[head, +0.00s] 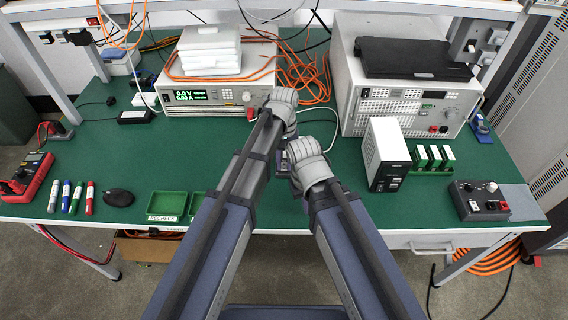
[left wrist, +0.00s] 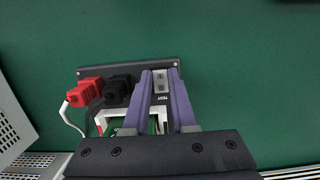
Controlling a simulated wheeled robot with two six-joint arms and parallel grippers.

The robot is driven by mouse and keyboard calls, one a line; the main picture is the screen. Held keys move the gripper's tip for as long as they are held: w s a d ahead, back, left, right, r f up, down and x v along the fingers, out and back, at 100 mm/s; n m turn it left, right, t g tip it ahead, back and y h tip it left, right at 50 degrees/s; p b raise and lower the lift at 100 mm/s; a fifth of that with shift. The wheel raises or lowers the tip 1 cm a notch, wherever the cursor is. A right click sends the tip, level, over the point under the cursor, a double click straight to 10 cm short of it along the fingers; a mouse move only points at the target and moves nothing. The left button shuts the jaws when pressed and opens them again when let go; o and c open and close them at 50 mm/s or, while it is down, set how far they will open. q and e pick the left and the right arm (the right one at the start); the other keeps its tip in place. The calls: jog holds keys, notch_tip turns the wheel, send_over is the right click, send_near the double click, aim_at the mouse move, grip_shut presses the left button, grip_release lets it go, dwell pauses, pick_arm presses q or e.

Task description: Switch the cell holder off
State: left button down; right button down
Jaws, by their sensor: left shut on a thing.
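The cell holder (left wrist: 130,73) is a dark plate in the left wrist view, with a red plug (left wrist: 84,92) and a black plug (left wrist: 117,88) on its left part. A small metal switch block (left wrist: 160,82) sits at its right part, above a small white label. My left gripper (left wrist: 160,74) is shut on this switch, with one purple finger on each side. In the head view my left gripper (head: 289,131) is low over the middle of the bench, and the arms mostly hide the holder. My right gripper's fingers (head: 290,168) are mostly hidden beside it.
A power supply (head: 212,106) with a lit green display stands behind on the left. A large instrument (head: 400,108) and a white upright box (head: 386,158) stand to the right. A control box (head: 479,202) is at the front right. Markers and a mouse (head: 118,197) lie front left.

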pick_arm(q)
jog(key=shift+w+g, duration=0.3)
jog(key=shift+g, duration=0.1)
pick_arm(e)
jog(key=shift+f, duration=0.2)
pick_arm(q)
jog(key=shift+s, duration=0.15)
jog(key=c, duration=0.7)
grip_release()
jog(key=shift+r, duration=0.1)
jog(key=p+v, duration=0.7)
jog(key=shift+w+r, duration=0.2)
jog(key=shift+r, duration=0.1)
pick_arm(e)
notch_tip(320, 180, up, 8)
jog(key=shift+f, duration=0.25)
